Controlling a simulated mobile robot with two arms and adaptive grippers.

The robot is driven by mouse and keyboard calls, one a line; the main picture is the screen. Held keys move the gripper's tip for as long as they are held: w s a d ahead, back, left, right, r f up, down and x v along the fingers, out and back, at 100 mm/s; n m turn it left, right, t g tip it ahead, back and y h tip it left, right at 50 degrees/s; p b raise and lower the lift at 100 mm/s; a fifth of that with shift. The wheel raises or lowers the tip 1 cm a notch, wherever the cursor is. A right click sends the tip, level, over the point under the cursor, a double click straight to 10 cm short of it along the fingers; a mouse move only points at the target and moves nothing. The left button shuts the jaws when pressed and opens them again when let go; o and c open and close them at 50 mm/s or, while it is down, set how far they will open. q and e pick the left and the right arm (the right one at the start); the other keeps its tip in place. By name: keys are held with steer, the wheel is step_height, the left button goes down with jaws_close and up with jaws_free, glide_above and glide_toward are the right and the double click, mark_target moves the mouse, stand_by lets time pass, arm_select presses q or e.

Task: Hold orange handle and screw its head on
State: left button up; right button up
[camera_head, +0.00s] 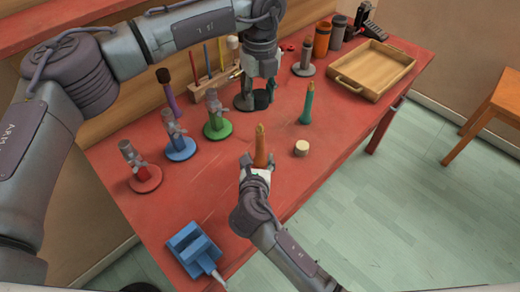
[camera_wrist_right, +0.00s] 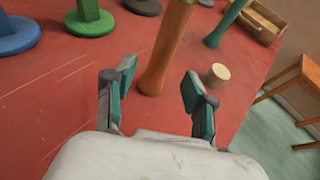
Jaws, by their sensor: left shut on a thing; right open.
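The orange handle (camera_head: 260,146) stands upright on the red table, its narrow end up. In the right wrist view the orange handle (camera_wrist_right: 166,48) shows ahead of my right gripper, between the lines of its two fingers. My right gripper (camera_head: 255,168) is open, low and just in front of the handle; its teal pads (camera_wrist_right: 160,88) are apart with nothing between them. A pale cylindrical head (camera_head: 301,148) lies apart on the table, right of the handle; it also shows in the right wrist view (camera_wrist_right: 217,74). My left gripper (camera_head: 257,92) is shut on a mostly hidden piece at a dark round stand.
Red (camera_head: 145,180), blue (camera_head: 180,148) and green (camera_head: 217,127) stands hold grey pieces at the left. A teal handle (camera_head: 306,104) stands behind the pale head.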

mark_target(260, 148)
steer(key=w, duration=0.4)
steer(key=shift+w+d, duration=0.15)
steer(key=shift+d, duration=0.05)
steer(key=shift+w+f, duration=0.25)
steer(key=shift+w, duration=0.35)
jaws_close()
